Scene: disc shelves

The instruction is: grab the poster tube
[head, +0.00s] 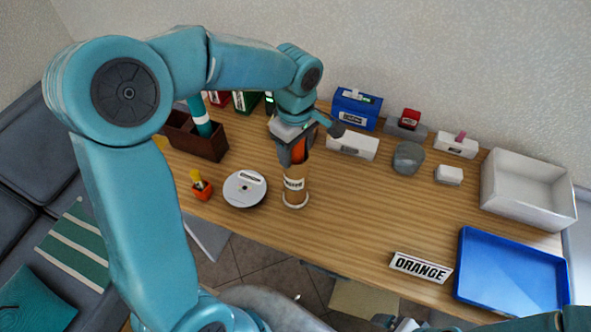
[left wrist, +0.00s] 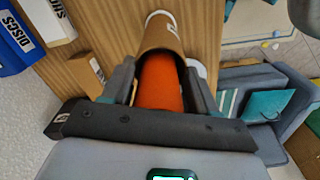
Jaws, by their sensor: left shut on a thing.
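The poster tube (head: 295,190) stands upright on the wooden desk. It has a brown, labelled lower part, an orange upper part and a pale ring at its foot. My left gripper (head: 294,158) comes down on it from above and is shut on its orange part. The left wrist view shows the orange part (left wrist: 160,85) between the two fingers (left wrist: 160,75), with the brown part (left wrist: 165,35) beyond. The gripper hides the tube's top end. A bit of my right gripper (head: 392,323) shows at the bottom edge; its jaws are unclear.
A white disc stack (head: 240,196) and a small orange pot (head: 201,190) stand left of the tube. A brown box (head: 205,148) holds a teal tube (head: 200,118). Boxes and a grey stone-like lump (head: 408,158) lie behind. An ORANGE sign (head: 420,267) and blue tray (head: 510,275) are right.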

